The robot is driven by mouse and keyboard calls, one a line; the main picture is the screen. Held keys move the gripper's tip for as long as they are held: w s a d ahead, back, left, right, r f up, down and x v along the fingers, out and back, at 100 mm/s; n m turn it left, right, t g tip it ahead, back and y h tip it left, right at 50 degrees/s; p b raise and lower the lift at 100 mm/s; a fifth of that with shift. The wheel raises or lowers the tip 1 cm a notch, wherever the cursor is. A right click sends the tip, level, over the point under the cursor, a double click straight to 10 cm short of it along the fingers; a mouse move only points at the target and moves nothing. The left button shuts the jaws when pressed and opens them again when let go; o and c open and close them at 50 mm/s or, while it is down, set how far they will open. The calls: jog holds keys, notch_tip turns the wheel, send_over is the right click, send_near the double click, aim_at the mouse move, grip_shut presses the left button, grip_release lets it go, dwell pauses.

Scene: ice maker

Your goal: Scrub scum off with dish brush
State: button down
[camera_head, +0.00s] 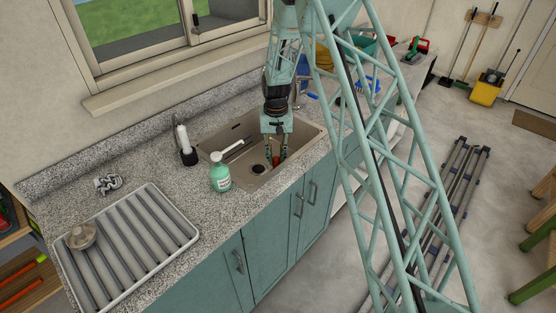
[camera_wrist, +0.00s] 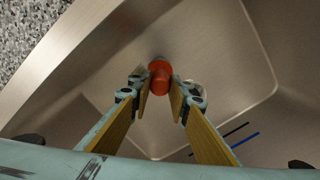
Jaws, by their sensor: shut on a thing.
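My gripper (camera_head: 275,164) reaches down into the beige sink (camera_head: 225,147), near the drain (camera_head: 259,169). In the wrist view my gripper (camera_wrist: 161,88) has its yellow-padded fingers closed around a small orange-red, rounded piece (camera_wrist: 160,75). I cannot make out scum clearly.
A green soap bottle (camera_head: 220,172) stands at the sink's front left edge. A white drying rack (camera_head: 150,214) with a small pale item (camera_head: 80,236) lies on the left counter. Blue and yellow things crowd the counter beyond the sink.

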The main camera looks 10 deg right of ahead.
jog(key=shift+w+a+f, duration=0.1)
jog(key=shift+w+a, duration=0.55)
jog(key=shift+w, duration=0.25)
jog(key=shift+s, duration=0.15)
jog(key=shift+s+d+b, duration=0.4)
jog(key=shift+s+d, duration=0.6)
jog(key=shift+s, duration=0.3)
jog(key=shift+s+d, duration=0.15)
jog(key=shift+s+d+f+b, duration=0.1)
jog(key=shift+s+d+b, duration=0.15)
jog(key=shift+s+d, duration=0.35)
jog(key=shift+s+d+b, duration=0.2)
jog(key=shift+s+d, duration=0.1)
jog(key=shift+s, duration=0.45)
jog(key=shift+d, duration=0.1)
